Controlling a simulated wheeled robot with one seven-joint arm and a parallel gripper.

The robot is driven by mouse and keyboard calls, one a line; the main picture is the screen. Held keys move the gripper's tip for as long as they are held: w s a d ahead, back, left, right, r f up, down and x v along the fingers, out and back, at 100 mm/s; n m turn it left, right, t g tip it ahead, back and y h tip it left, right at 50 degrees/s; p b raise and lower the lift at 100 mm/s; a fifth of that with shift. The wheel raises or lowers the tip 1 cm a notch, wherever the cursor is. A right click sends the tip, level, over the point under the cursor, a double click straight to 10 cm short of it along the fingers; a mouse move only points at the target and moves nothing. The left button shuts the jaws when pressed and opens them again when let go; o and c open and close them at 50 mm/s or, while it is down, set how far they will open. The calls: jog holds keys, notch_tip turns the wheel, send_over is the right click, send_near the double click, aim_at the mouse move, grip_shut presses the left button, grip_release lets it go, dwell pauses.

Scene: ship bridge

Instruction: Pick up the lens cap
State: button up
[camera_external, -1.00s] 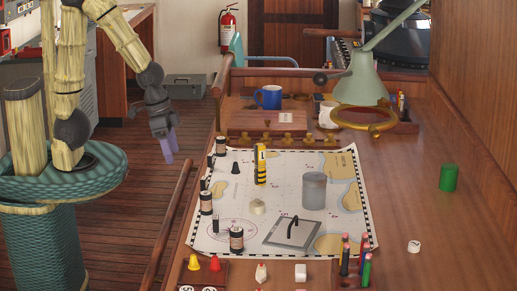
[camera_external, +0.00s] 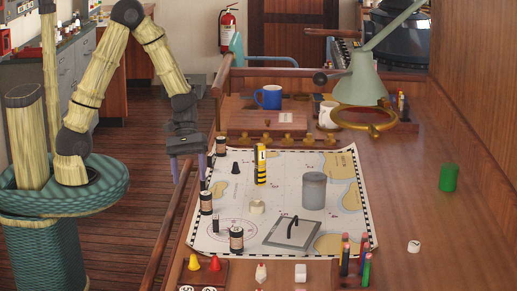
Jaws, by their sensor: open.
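I cannot pick out the lens cap with certainty. A small round off-white piece (camera_external: 257,207) lies near the middle of the chart (camera_external: 285,165). A small white disc with a dark mark (camera_external: 414,246) lies on the bare wood at the right. Both are too small to identify. My gripper (camera_external: 188,166) is open and empty, pointing down, its two purple fingers spread apart. It is at the left edge of the table, near the chart's upper left corner, and appears above the rail. It hides a little of what is behind it.
Dark cylinders (camera_external: 236,238) stand along the chart's left side. A yellow-black striped post (camera_external: 260,165), a grey cylinder (camera_external: 314,190) and a grey plate with a black handle (camera_external: 292,231) are on the chart. A wooden rail (camera_external: 167,228) edges the table. The right side is mostly clear.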

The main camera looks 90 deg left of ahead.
jog(key=w+a+n+t+h, duration=0.1)
jog(key=n, duration=0.1)
jog(key=w+a+f+n+t+b, duration=0.1)
jog(key=a+n, duration=0.1)
jog(key=w+a+n+t+h, duration=0.1)
jog(key=w+a+n+t, duration=0.1)
jog(key=shift+w+a+f+n+h+b, duration=0.1)
jog(key=shift+a+f+n+h+b, duration=0.15)
jog(key=shift+n+h+b, duration=0.1)
jog(key=w+a+n+t, duration=0.2)
jog(key=a+n+t, duration=0.2)
jog(key=a, duration=0.1)
jog(key=shift+w+a+r+b, duration=0.2)
jog(key=shift+a+r+b, duration=0.05)
jog(key=shift+r+b, duration=0.15)
jog(key=shift+n, duration=0.25)
jog(key=p, duration=0.2)
send_near(256, 202)
jog(key=shift+w+d+f, duration=0.45)
jog(key=shift+w+f, duration=0.1)
jog(key=shift+w, duration=0.25)
jog(key=shift+w+d+f, duration=0.25)
jog(key=shift+w+d, duration=0.05)
jog(key=shift+w, duration=0.05)
jog(key=shift+w, duration=0.1)
jog(key=p+x, duration=0.1)
jog(key=x, duration=0.4)
jog(key=shift+f, duration=0.25)
